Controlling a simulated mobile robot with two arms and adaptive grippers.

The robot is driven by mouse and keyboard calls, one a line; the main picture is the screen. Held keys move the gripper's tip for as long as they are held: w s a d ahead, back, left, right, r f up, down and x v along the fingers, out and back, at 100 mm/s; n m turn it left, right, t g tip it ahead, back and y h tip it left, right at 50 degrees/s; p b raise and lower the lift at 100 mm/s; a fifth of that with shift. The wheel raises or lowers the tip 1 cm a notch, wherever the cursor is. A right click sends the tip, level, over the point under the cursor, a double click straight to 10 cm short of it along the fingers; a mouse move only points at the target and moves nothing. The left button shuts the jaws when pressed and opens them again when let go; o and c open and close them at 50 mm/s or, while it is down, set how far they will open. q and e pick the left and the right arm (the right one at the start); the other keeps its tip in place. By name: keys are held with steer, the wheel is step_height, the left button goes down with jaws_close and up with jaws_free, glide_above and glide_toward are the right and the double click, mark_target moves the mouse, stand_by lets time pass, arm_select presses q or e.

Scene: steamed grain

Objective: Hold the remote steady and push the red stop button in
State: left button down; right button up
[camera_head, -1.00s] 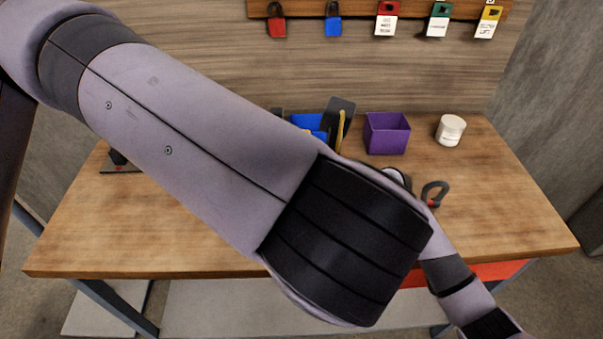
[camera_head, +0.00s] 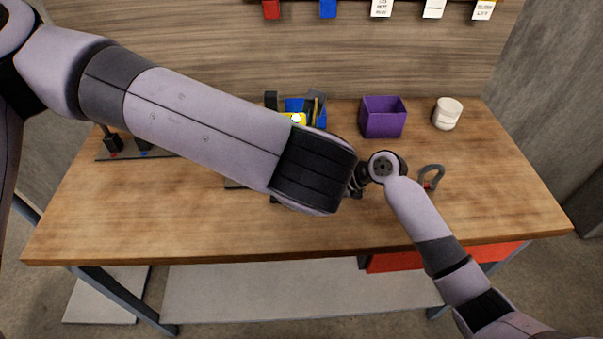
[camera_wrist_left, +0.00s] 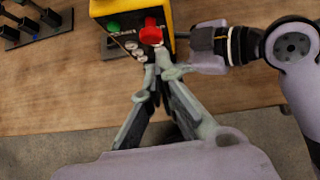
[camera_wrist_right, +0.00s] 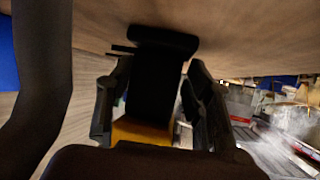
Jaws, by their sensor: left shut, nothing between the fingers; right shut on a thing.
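The remote is a yellow box with a dark front face; in the left wrist view the remote (camera_wrist_left: 128,42) carries a green button (camera_wrist_left: 113,27) and the red stop button (camera_wrist_left: 151,33). My left gripper (camera_wrist_left: 158,70) is shut and empty, its tips just below the red button; whether they touch the face I cannot tell. In the right wrist view my right gripper (camera_wrist_right: 155,85) is shut on the remote, with a dark part and a yellow part (camera_wrist_right: 142,131) between its fingers. In the head view only a yellow bit of the remote (camera_head: 299,118) shows; my left arm hides the rest.
A purple bin (camera_head: 383,118), a white jar (camera_head: 447,113) and a grey shackle-shaped hasp (camera_head: 431,177) stand on the right of the wooden bench (camera_head: 130,215). A blue container (camera_head: 295,105) is behind the remote. A dark rack (camera_head: 125,148) is at the left. The front left of the bench is clear.

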arm_select(q)
steer(key=shift+w, duration=0.75)
arm_select(e)
steer(key=shift+s+f, duration=0.1)
steer(key=shift+a, duration=0.1)
arm_select(q)
steer(key=shift+w+a, duration=0.1)
steer(key=shift+w, duration=0.95)
steer(key=shift+s, duration=0.1)
arm_select(e)
steer(key=shift+c, duration=0.6)
arm_select(q)
steer(key=s+f+v, duration=0.1)
steer(key=v, duration=1.1)
steer(key=shift+s, duration=0.7)
steer(key=shift+f, duration=0.1)
arm_select(e)
steer(key=shift+w+r, duration=0.2)
